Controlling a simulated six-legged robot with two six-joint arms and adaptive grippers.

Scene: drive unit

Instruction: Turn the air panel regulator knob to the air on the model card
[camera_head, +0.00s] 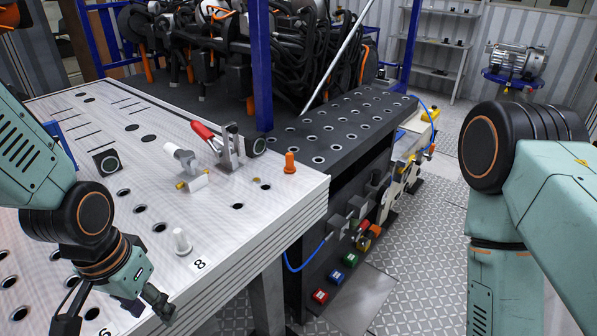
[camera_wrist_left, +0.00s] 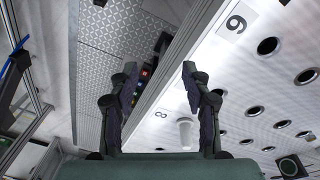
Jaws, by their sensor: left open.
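My left gripper (camera_head: 112,312) is open and empty above the near left part of the perforated light table (camera_head: 235,215). In the left wrist view its two fingers (camera_wrist_left: 160,88) stand apart, over the table's edge. Grey fittings (camera_head: 352,212) with a blue hose (camera_head: 305,262) sit on the side of the black bench, far right of this gripper. I cannot tell whether the regulator knob is among them. A yellow and white unit (camera_head: 408,145) with another blue hose is at the bench's far end. I cannot make out a model card. My right arm shows at the right; its gripper is out of view.
A white peg (camera_head: 182,241), a red-handled clamp (camera_head: 225,145), a white fitting (camera_head: 184,160) and an orange peg (camera_head: 290,162) stand on the table. Red, blue and green blocks (camera_head: 336,278) sit low by the bench. The patterned floor (camera_head: 435,230) to its right is clear.

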